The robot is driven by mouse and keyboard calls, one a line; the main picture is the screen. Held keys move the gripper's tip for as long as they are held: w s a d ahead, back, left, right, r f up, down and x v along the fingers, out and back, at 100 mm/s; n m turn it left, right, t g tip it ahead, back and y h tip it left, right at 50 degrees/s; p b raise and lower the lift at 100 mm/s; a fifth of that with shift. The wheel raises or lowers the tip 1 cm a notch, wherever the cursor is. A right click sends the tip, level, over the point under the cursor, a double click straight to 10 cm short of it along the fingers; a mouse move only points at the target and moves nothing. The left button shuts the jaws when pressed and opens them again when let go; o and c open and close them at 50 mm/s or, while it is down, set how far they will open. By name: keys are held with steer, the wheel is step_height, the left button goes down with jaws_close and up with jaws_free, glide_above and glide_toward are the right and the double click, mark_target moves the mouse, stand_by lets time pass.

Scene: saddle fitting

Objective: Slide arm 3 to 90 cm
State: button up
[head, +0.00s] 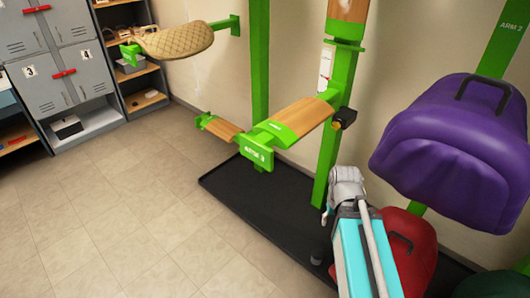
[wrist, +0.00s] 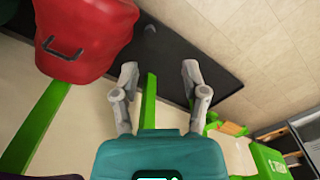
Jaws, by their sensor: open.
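Arm 3 is a wood-and-green saddle arm (head: 300,118) in the head view, with an "ARM 3" end plate (head: 258,155). It reaches out to the left from a green post (head: 333,150). A black knob (head: 346,117) sits at its post end. A white strip (head: 325,68) with unreadable marks is on the post above it. My gripper (head: 345,182) is below the knob, apart from it, just right of the post. In the wrist view my gripper (wrist: 159,68) has its fingers spread, with nothing held. A green bar (wrist: 150,100) shows between them; its distance is unclear.
A purple-covered saddle (head: 450,145) hangs at right, above a red one (head: 408,250). The red one is also close in the wrist view (wrist: 85,40). A lower arm (head: 220,128) and a black floor tray (head: 235,190) are nearby. Open floor (head: 110,220) lies left.

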steer(key=shift+o, duration=0.4)
steer(key=m+t+y+b, duration=1.1)
steer(key=m+y+b, duration=0.3)
steer(key=m, duration=1.2)
glide_toward(266, 153)
steer(key=d+f, duration=0.1)
steer(key=d, duration=0.2)
steer(key=shift+s, duration=0.5)
steer(key=shift+w+a+f, duration=0.1)
steer(key=x, duration=1.3)
steer(key=shift+w+a, duration=0.1)
steer(key=shift+a, duration=0.1)
